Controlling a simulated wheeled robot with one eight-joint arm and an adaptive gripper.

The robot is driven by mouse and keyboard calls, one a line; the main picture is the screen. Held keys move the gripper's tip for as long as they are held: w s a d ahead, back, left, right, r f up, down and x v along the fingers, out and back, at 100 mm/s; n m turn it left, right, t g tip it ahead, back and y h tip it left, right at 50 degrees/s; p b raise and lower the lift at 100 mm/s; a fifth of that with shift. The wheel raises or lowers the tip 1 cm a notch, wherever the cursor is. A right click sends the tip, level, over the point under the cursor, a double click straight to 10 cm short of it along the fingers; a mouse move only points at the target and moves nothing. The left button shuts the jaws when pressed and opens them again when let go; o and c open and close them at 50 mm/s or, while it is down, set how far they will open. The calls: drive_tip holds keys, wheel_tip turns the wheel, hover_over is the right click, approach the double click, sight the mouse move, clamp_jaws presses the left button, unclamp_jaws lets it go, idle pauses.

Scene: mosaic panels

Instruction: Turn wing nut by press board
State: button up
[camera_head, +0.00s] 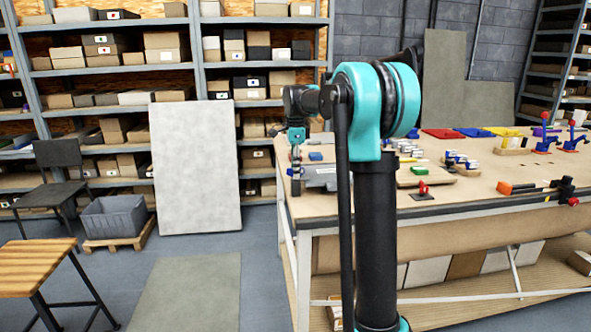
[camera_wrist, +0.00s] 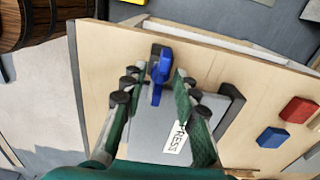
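The blue wing nut (camera_wrist: 161,68) stands near the table edge, at the end of the grey press board (camera_wrist: 148,148), in the wrist view. The board carries a white label reading PRESS (camera_wrist: 177,141). My gripper (camera_wrist: 160,73) has its two green fingers apart, one on each side of the wing nut. Small gaps seem to show between the fingertips and the wing nut, though touch is hard to judge. In the head view my gripper (camera_head: 296,136) is over the table's left end, beside the grey press board (camera_head: 322,177). The wing nut is not clear there.
A red block (camera_wrist: 299,110) and a blue block (camera_wrist: 272,138) lie right of the board on the wooden table (camera_wrist: 235,70). A dark bar (camera_wrist: 232,105) stands beside the board.

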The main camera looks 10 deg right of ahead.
drive_tip(key=shift+c, duration=0.4)
clamp_jaws()
drive_tip(key=shift+n, duration=0.4)
drive_tip(key=n, duration=1.1)
drive_tip(key=shift+n, duration=0.4)
drive_tip(key=n, duration=0.5)
drive_tip(key=shift+n, duration=0.3)
